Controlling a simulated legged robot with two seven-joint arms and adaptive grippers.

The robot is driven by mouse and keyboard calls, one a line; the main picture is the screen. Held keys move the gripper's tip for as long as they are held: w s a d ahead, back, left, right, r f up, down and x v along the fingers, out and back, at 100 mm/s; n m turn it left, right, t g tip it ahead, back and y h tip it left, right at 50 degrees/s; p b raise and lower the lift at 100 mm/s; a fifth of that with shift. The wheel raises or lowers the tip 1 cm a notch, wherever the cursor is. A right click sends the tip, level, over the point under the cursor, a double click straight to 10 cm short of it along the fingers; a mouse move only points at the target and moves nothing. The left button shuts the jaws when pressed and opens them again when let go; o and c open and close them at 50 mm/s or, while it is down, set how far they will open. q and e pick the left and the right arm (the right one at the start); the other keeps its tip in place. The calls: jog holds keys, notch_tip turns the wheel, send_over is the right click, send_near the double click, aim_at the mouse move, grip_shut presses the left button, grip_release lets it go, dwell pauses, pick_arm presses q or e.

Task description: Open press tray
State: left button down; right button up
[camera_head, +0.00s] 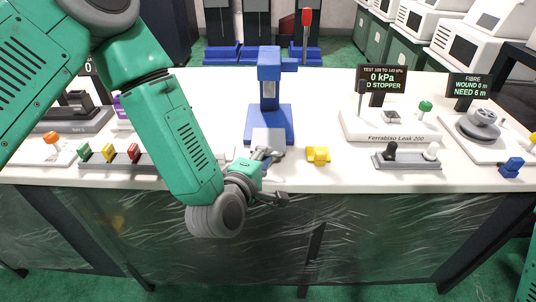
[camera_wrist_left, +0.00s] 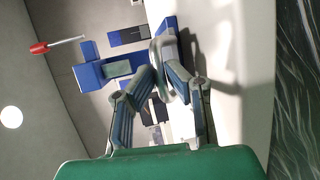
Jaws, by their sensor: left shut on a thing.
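The blue press (camera_head: 268,85) stands upright at the middle of the white table, with a grey tray (camera_head: 268,138) at the front of its blue base. It also shows sideways in the left wrist view (camera_wrist_left: 92,72). My left gripper (camera_head: 264,155) is at the front of the tray, low over the table near its front edge. In the left wrist view its two fingers (camera_wrist_left: 161,84) are close around a grey part at the tray's front, which they partly hide. My right gripper is not in view.
A yellow block (camera_head: 317,155) sits just right of my left gripper. A leak tester (camera_head: 388,125) and a grey base with black and white knobs (camera_head: 407,162) stand farther right. A strip with coloured switches (camera_head: 112,162) lies left, partly behind my arm.

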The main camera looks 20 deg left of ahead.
pick_arm(q)
jog(key=c, duration=1.9)
grip_release()
jog(key=shift+d+f, duration=0.1)
jog(key=shift+f, duration=0.3)
jog(key=shift+w+d+r, duration=0.1)
jog(key=shift+d+r, duration=0.05)
jog(key=shift+d, duration=0.2)
jog(key=shift+v, duration=3.7)
jog(key=shift+a, duration=0.1)
jog(key=s+f+m+g+h, duration=0.1)
jog(key=s+f+m+g, duration=0.45)
jog(key=f, duration=0.45)
jog(key=s+a+f+m+g+y, duration=0.1)
jog(key=s+a+f+m+g, duration=0.2)
jog(key=s, duration=0.3)
jog(key=s+a+f+m+g, duration=0.3)
jog(key=s+a+f+m, duration=0.2)
jog(key=s, duration=0.1)
jog(key=s+a+f+m+g+y, duration=0.1)
jog(key=s+a+f+m+g, duration=0.2)
jog(key=s, duration=0.4)
jog(key=shift+a+f+m+g+y, duration=0.35)
jog(key=shift+a+f+m, duration=0.5)
jog(key=shift+f, duration=0.25)
